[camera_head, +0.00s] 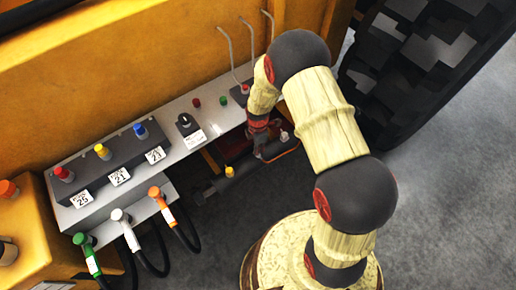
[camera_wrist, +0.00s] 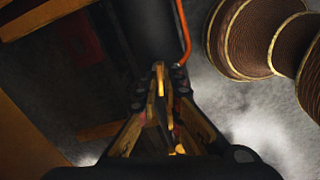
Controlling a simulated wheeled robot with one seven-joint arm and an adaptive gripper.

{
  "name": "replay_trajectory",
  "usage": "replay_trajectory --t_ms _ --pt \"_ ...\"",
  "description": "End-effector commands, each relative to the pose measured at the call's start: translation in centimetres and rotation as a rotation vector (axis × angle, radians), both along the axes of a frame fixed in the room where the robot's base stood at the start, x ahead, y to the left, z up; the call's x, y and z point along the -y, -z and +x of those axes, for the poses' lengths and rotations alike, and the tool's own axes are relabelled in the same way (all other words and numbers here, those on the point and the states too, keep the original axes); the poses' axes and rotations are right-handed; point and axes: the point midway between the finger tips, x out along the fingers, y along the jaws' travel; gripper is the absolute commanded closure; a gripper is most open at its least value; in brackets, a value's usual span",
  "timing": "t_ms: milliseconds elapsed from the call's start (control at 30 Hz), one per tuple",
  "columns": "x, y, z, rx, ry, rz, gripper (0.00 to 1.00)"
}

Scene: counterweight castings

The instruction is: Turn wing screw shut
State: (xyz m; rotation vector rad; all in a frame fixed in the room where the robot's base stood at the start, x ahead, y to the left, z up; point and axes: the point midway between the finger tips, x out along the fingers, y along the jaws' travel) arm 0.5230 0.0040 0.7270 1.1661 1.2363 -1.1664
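In the wrist view my gripper (camera_wrist: 159,92) reaches up from the bottom edge, its two fingers leaning in toward each other. A narrow yellow upright piece (camera_wrist: 160,78) stands between the fingertips; it looks like the wing screw, but its shape is too small and dark to be sure. I cannot tell whether the fingers touch it. A dark cylinder (camera_wrist: 147,35) lies just beyond the tips. In the head view my wrist hangs down by the right end of the grey panel (camera_head: 217,121), and my fingertips are hidden there.
An orange hose (camera_wrist: 184,30) runs beside the dark cylinder. The panel carries coloured knobs, a black rotary switch (camera_head: 185,122) and upright levers (camera_head: 228,48). Nozzles with hoses, one of them orange (camera_head: 161,201), hang at its front. A large tyre (camera_head: 425,60) stands right; grey floor is open beyond.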

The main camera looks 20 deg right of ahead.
Motion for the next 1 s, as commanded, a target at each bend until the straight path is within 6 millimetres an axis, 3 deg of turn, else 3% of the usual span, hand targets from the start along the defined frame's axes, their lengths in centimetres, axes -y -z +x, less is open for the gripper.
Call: replay_trajectory --t_ms 667,1000 --pt "0.0 -0.03 0.02 0.0 0.021 0.0 1.0" --pt "0.01 -0.1 0.03 0.001 0.208 0.0 1.0"
